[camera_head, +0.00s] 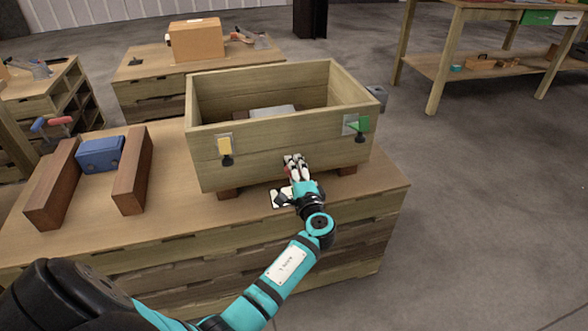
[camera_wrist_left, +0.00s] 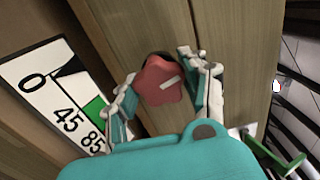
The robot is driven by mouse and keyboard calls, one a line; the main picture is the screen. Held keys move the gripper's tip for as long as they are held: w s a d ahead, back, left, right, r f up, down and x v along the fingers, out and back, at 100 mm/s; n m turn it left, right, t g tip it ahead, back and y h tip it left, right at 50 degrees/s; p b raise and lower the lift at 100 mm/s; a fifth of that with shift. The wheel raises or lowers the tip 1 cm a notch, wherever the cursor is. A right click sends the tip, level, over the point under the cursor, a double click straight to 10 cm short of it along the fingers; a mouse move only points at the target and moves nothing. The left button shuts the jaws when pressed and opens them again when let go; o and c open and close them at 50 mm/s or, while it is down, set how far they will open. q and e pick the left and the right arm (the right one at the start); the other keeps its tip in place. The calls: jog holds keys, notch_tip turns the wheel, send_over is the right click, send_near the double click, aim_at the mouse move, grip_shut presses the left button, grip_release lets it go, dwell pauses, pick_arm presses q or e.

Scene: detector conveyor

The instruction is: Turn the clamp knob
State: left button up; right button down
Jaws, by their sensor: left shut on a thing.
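The clamp knob (camera_wrist_left: 163,82) is red and lobed with a white line on its face; it sits on the wooden box front in the left wrist view. In the head view only a sliver of red shows beside my left gripper (camera_head: 294,166). In the left wrist view my left gripper (camera_wrist_left: 160,90) has its two fingers on either side of the knob, shut on it. A white dial plate (camera_wrist_left: 55,95) marked 0, 45 and 85 with a green sector lies left of the knob. The wooden box (camera_head: 280,153) stands on the workbench. My right gripper is not in view.
A yellow latch (camera_head: 225,147) and a green latch (camera_head: 358,125) are on the box front. A blue block (camera_head: 100,154) sits between two brown wooden blocks on the left of the bench (camera_head: 180,215). Open floor lies right of the bench.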

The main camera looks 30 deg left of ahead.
pick_arm(q)
jog(key=shift+r, duration=0.1)
jog(key=o, duration=1.2)
jog(key=shift+w, duration=0.1)
jog(key=v, duration=1.2)
